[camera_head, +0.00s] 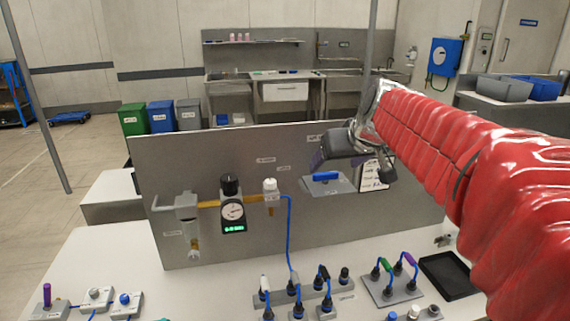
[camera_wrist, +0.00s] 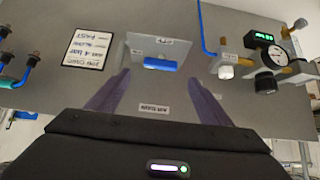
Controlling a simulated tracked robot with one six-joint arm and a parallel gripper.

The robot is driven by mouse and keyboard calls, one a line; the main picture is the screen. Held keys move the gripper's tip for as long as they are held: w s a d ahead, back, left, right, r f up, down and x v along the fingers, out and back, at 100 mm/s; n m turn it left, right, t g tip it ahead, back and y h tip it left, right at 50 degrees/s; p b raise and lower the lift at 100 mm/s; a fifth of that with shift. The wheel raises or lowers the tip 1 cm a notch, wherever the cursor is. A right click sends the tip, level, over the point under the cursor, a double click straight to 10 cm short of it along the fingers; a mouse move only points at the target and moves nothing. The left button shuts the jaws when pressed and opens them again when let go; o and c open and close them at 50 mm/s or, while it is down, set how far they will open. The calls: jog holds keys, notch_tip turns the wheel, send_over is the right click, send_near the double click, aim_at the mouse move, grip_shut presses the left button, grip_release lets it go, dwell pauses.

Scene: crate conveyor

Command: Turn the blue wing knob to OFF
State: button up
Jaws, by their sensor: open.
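A blue wing-shaped knob (camera_head: 326,176) sits on a grey plate (camera_head: 342,185) on the upright panel. Its bar lies roughly level in the head view. The wrist view, which looks turned over, shows the knob (camera_wrist: 160,64) as a blue bar on its plate (camera_wrist: 141,46). My gripper (camera_head: 322,160) is just above the knob in the head view. In the wrist view my open gripper (camera_wrist: 157,84) has its two fingers spread wide on either side of the knob's line, with nothing between them. Whether the fingertips touch the panel is unclear.
A white notice (camera_wrist: 90,48) is fixed beside the plate. A gauge (camera_head: 233,212) with a green display and a white-capped valve (camera_head: 271,190) are on the panel. Plugs with blue cables (camera_head: 296,300) and a black tray (camera_head: 449,274) are on the bench below.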

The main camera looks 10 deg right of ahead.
aim_at(327, 173)
jog(key=x, duration=0.7)
jog(key=shift+c, duration=0.5)
jog(key=c, duration=0.9)
jog(key=shift+o, duration=1.1)
jog(key=shift+d, duration=0.5)
jog(key=shift+a, duration=0.4)
jog(key=shift+c, duration=1.3)
